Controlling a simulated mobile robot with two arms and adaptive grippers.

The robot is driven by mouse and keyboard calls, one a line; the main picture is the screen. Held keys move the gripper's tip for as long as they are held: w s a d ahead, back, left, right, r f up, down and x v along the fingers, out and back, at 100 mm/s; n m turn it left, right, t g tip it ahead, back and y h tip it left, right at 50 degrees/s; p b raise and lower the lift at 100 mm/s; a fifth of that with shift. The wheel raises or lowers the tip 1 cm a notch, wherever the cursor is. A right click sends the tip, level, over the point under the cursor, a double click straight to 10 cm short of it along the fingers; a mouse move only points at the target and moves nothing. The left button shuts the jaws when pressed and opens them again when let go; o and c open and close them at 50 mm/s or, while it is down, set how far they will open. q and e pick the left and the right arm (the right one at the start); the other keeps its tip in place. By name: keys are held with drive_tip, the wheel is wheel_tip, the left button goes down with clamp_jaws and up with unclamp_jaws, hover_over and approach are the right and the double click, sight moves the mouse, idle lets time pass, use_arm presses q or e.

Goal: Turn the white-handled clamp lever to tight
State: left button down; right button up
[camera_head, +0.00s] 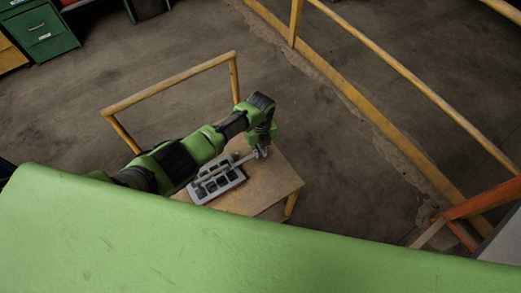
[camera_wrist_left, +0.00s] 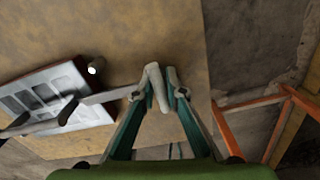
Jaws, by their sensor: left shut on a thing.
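A grey hollow block (camera_head: 229,182) with several dark openings lies on a small wooden table; it also shows at the left of the left wrist view (camera_wrist_left: 42,88). A grey clamp lever bar (camera_wrist_left: 105,97) runs from over the block toward my gripper. The lever's white handle (camera_wrist_left: 157,88) stands between my left gripper's fingertips (camera_wrist_left: 163,91), and the gripper is shut on it. In the head view my left gripper (camera_head: 260,150) is at the right end of the bar, and the handle is mostly hidden there. My right gripper is in neither view.
The wooden table (camera_head: 272,180) has bare room right of the block. A yellow rail (camera_head: 170,83) stands behind it. A long yellow railing (camera_head: 400,72) and orange beams (camera_head: 480,200) are at the right. Green cabinets (camera_head: 42,30) are far left.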

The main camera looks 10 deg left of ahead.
use_arm(q)
drive_tip(key=c, duration=2)
unclamp_jaws()
drive_tip(key=shift+c, duration=0.2)
drive_tip(key=shift+r, duration=0.1)
wheel_tip(320, 180, up, 12)
